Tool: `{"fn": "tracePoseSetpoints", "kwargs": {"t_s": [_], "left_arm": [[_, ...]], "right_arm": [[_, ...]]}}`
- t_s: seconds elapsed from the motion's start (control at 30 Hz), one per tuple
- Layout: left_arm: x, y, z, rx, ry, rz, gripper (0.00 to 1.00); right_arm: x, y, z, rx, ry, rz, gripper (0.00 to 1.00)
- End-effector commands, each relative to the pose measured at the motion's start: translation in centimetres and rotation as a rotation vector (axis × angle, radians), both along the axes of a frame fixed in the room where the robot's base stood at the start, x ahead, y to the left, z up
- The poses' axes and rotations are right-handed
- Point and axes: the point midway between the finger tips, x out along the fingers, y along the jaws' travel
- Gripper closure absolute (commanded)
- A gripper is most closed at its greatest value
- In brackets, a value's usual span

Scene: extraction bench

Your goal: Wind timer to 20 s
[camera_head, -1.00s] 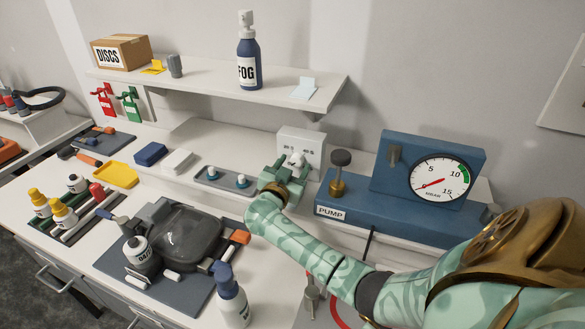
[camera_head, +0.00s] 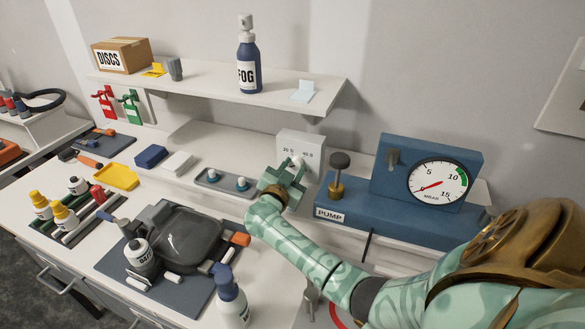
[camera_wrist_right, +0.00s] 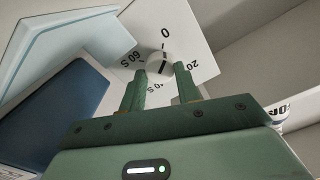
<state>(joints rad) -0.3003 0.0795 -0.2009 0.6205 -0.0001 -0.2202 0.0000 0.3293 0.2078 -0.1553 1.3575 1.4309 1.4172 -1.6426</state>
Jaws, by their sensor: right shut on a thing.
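The timer (camera_head: 298,142) is a white box at the back of the bench, with a round white knob on its face. In the right wrist view the timer face (camera_wrist_right: 184,28) shows marks for 0, 20 s, 40 s and 60 s. The knob (camera_wrist_right: 160,63) has a dark line, roughly along the direction of the 0 mark; its exact setting is hard to read. My right gripper (camera_head: 292,173) is at the timer face, its green fingers (camera_wrist_right: 160,85) shut on the knob, one on each side. It hides the lower part of the timer. My left gripper is not in view.
Right of the timer stands the blue pump unit (camera_head: 400,217) with a round gauge (camera_head: 437,186). Left of my gripper lies a grey tray (camera_head: 205,181) with two blue-and-white pieces. A shelf (camera_head: 210,86) with a FOG bottle (camera_head: 248,62) overhangs the back.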

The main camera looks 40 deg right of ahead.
Motion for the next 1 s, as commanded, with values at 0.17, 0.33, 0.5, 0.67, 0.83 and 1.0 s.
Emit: {"fn": "tracePoseSetpoints", "kwargs": {"t_s": [0.17,0.33,0.5,0.67,0.83,1.0], "left_arm": [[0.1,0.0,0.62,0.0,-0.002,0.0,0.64],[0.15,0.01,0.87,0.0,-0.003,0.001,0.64],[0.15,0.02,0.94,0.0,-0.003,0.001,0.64],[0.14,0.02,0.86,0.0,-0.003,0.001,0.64],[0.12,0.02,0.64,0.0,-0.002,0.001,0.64],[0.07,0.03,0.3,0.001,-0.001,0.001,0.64]], "right_arm": [[-0.05,0.07,0.05,0.074,-0.138,0.0,0.91],[-0.08,0.03,-0.04,0.149,-0.281,-0.001,0.91],[-0.12,-0.02,-0.12,0.223,-0.425,-0.002,0.91],[-0.15,-0.03,-0.21,0.293,-0.561,-0.002,0.91],[-0.16,-0.03,-0.3,0.366,-0.704,-0.002,0.91],[-0.18,-0.06,-0.37,0.441,-0.847,-0.003,0.91]]}}
